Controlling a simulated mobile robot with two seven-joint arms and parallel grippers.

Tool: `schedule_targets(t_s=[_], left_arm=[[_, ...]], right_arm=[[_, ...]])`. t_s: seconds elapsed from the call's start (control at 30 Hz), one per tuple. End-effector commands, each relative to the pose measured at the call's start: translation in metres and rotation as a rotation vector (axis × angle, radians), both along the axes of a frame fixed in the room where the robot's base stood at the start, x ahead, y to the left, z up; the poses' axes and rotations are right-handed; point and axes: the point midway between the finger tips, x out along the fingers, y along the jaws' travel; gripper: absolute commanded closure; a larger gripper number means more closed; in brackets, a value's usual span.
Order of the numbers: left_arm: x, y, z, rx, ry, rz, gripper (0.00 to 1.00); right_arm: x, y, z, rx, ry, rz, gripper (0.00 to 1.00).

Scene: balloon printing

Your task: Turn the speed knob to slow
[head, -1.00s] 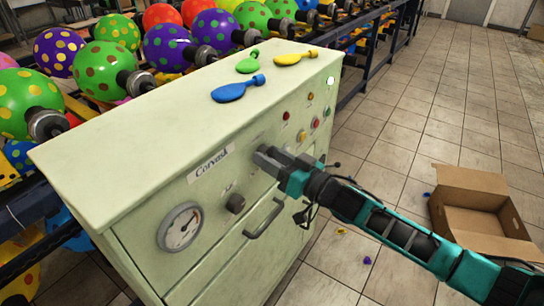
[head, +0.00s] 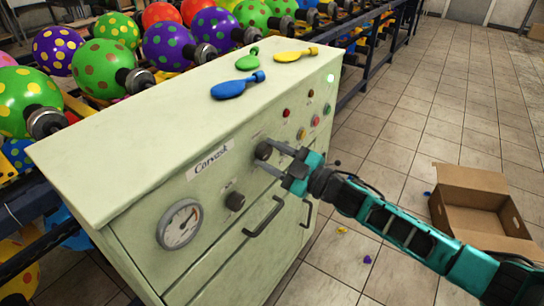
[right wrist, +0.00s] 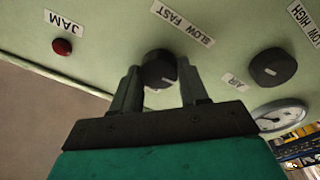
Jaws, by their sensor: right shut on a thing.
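The speed knob (head: 263,151) is a dark round knob on the front of the pale green machine (head: 120,135). It also shows in the right wrist view (right wrist: 160,67), beside a white SLOW FAST label (right wrist: 183,22). My right gripper (head: 268,156) is at the knob, its two fingers on opposite sides and shut on it. In the right wrist view the knob sits between the fingertips. I cannot tell which setting the knob points to. My left gripper is not in view.
Another dark knob (head: 235,201), a gauge (head: 180,224) and a handle (head: 264,217) are nearby on the panel. A red JAM button (right wrist: 62,47) is beside the knob. Blue (head: 238,86), green and yellow balloons lie on top. An open carton (head: 480,210) stands on the floor.

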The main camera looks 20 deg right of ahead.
Motion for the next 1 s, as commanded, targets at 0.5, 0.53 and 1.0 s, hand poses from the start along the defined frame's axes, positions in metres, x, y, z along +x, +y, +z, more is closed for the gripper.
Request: schedule_targets(t_s=[0.5,0.53,1.0], left_arm=[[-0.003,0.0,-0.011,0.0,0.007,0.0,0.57],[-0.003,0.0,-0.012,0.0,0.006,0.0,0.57],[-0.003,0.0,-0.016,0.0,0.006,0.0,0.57]], right_arm=[[0.001,-0.001,0.0,-0.367,-0.289,0.001,0.87],[0.001,-0.001,0.0,-0.385,-0.303,0.001,0.87],[0.001,0.0,0.0,-0.551,-0.432,0.002,0.87]])
